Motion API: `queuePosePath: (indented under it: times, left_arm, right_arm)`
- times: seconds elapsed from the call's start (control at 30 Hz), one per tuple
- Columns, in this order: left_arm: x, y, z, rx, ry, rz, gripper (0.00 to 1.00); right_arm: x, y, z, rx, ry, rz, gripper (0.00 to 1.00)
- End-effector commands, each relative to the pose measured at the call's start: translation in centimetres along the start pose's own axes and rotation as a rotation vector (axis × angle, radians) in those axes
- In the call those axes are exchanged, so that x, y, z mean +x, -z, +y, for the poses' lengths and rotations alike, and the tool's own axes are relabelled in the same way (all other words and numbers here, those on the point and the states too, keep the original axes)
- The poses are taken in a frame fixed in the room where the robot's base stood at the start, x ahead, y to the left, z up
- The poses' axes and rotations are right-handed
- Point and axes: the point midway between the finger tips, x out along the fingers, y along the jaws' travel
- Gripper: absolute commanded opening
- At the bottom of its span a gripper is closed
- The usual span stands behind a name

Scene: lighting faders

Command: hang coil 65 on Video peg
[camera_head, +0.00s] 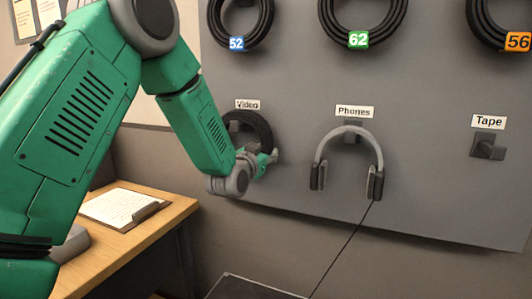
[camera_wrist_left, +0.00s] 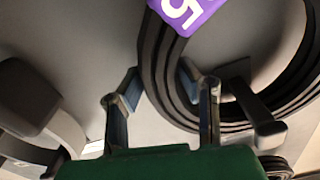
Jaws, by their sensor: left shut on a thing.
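Coil 65 is a black cable ring (camera_head: 262,127) just under the Video label (camera_head: 247,104). In the left wrist view its strands (camera_wrist_left: 158,62) carry a purple tag (camera_wrist_left: 188,10) with a 5 showing, the rest cut off. The dark Video peg (camera_head: 234,126) shows within the ring's outline, partly hidden by my arm. I cannot tell whether the coil's weight rests on it. My left gripper (camera_head: 268,158) is shut on the coil's lower right side; its fingers also show in the left wrist view (camera_wrist_left: 163,92). My right gripper is out of view.
Headphones (camera_head: 348,140) hang on the Phones peg right of the coil, their cord running down. The Tape peg (camera_head: 487,146) is empty. Coils 52 (camera_head: 237,43), 62 (camera_head: 358,39) and 56 (camera_head: 517,42) hang above. A desk with a clipboard (camera_head: 122,206) stands lower left.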

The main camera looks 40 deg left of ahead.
Motion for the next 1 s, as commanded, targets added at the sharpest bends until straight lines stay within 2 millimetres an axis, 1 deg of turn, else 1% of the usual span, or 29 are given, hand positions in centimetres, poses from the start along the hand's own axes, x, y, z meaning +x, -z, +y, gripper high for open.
queuePosePath:
  times: [0.37,0.4,0.47,0.7,0.83,0.93,1.0]
  left_arm:
    - [0.0,0.2,0.0,0.002,0.000,0.004,0.00]
    - [0.0,0.2,0.0,0.002,0.001,0.004,0.33]
    - [0.0,0.2,0.0,0.001,0.000,0.004,0.54]
    - [0.1,0.0,0.0,0.001,0.000,0.001,0.54]
    - [-0.3,-0.1,0.0,-0.001,-0.001,-0.003,0.54]
    - [-1.3,-0.1,0.0,0.000,-0.001,-0.003,0.54]
    - [-2.5,-0.1,0.0,0.000,-0.001,-0.002,0.54]
  right_arm:
    - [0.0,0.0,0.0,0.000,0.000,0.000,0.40]
    - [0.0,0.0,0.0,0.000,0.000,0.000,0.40]
    - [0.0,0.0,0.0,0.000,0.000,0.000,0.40]
    - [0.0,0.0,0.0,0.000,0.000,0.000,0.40]
    - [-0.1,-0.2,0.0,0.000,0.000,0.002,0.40]
    - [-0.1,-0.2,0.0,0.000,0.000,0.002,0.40]
    - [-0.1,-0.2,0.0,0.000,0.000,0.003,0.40]
